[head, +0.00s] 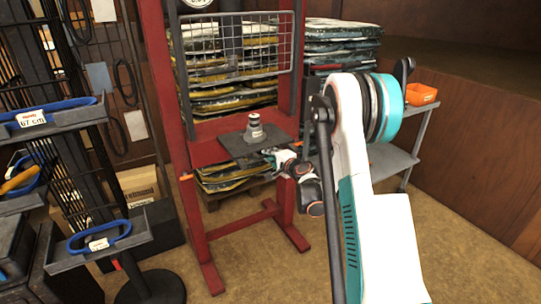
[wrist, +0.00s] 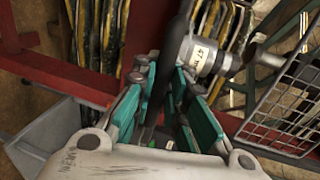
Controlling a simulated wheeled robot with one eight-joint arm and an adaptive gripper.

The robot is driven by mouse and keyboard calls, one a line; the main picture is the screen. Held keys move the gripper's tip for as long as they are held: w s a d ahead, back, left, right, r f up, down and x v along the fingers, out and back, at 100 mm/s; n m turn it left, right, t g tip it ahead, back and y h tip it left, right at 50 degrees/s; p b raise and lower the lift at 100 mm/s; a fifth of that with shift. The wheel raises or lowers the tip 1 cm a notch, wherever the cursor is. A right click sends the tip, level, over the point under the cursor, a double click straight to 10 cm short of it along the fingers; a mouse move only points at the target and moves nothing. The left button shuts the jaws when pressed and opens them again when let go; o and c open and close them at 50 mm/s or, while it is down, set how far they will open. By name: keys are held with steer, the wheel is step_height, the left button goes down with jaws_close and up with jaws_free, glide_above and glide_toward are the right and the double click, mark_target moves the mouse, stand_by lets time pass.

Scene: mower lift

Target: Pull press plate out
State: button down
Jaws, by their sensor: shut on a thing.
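The press plate (head: 238,146) is a dark grey flat plate lying across the red press frame (head: 175,110). A silver stepped cylinder (head: 255,130) stands upright on it. My gripper (head: 272,156) is at the plate's near right edge. In the wrist view the plate (wrist: 178,32) shows nearly edge-on, running in between the teal fingers of my gripper (wrist: 164,78), which are shut on it. The cylinder (wrist: 203,57) is beside the right finger there, with a "47 mm" marking. The fingers hide the gripped edge of the plate.
A wire mesh guard (head: 238,50) hangs on the frame above the plate. Stacked bags (head: 235,95) lie behind. Racks with labelled trays (head: 100,240) stand at left. Floor before the frame is clear.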

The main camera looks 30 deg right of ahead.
steer(key=c, duration=1.6)
jaws_free()
steer(key=v, duration=1.2)
